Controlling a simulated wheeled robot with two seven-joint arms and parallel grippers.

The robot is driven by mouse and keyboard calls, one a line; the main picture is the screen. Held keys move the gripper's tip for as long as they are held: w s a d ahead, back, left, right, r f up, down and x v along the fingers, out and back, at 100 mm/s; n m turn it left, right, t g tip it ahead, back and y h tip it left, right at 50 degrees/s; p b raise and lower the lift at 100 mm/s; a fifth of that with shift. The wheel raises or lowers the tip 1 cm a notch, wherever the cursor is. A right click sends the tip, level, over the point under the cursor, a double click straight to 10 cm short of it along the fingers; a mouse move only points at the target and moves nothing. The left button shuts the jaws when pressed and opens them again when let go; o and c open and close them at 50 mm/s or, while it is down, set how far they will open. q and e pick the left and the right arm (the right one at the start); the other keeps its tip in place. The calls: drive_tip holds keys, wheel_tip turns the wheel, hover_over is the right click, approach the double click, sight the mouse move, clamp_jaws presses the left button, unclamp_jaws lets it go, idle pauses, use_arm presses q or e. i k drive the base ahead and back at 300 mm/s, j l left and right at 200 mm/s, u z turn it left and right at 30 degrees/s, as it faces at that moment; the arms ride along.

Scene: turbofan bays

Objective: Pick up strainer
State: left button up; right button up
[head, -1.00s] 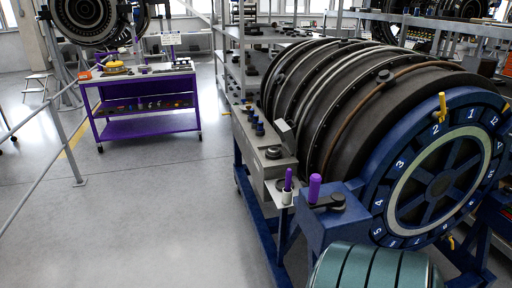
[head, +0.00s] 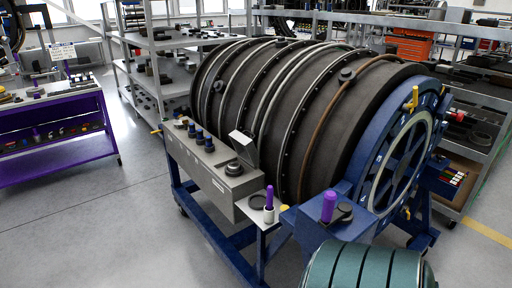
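I cannot pick out a strainer for certain in the head view. Small parts lie on the grey shelf rack (head: 150,42) at the back left, on the purple cart (head: 62,152) at the left edge, and on the right-hand shelves (head: 484,150). They are too small to name. Neither of my grippers shows in the view.
A large dark ribbed engine casing (head: 325,115) with a blue numbered ring (head: 368,172) rests on a blue stand (head: 208,222). A grey control box (head: 222,180) is along its side. An orange cabinet (head: 410,48) stands behind. The grey floor (head: 95,225) at lower left is clear.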

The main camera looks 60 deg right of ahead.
sight(234, 166)
drive_tip(key=i+l+z, duration=0.1)
drive_tip(key=z, duration=0.3)
drive_tip(key=i+z, duration=0.5)
drive_tip(key=z, duration=0.25)
drive_tip(key=i+j+z, duration=0.15)
drive_tip(key=z, duration=0.25)
drive_tip(key=i+l+z, duration=0.1)
drive_tip(key=i+z, duration=0.7)
drive_tip(key=z, duration=0.15)
